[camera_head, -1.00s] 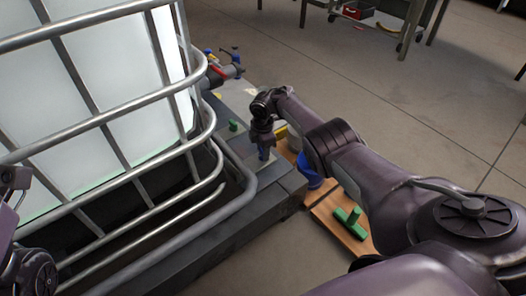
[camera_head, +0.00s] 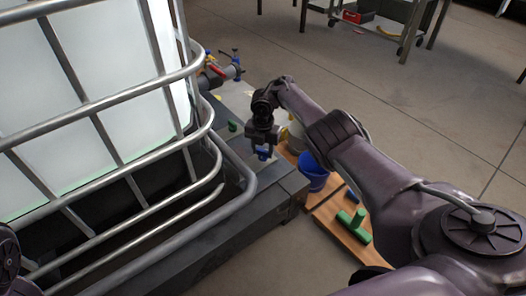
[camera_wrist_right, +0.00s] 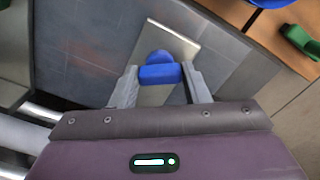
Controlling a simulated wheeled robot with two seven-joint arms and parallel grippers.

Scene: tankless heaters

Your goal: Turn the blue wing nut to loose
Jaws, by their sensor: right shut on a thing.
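The blue wing nut (camera_head: 264,154) stands on a light metal plate (camera_wrist_right: 180,42) on the dark ledge beside the white tank. In the right wrist view the wing nut (camera_wrist_right: 160,74) sits between my two fingertips. My right gripper (camera_wrist_right: 158,78) is shut on its flat wing, with a finger on each side; the round blue part shows just beyond. In the head view my right gripper (camera_head: 263,150) points down at the wing nut and partly hides it. My left gripper is not visible; only a dark piece of my left arm shows at the left edge.
The caged white tank (camera_head: 90,100) stands on the left. A green knob (camera_head: 232,126) is farther along the ledge, before a pipe valve (camera_head: 222,72). A blue bucket (camera_head: 313,172) and a green T-shaped piece (camera_head: 353,224) are on the wooden board (camera_head: 325,212).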

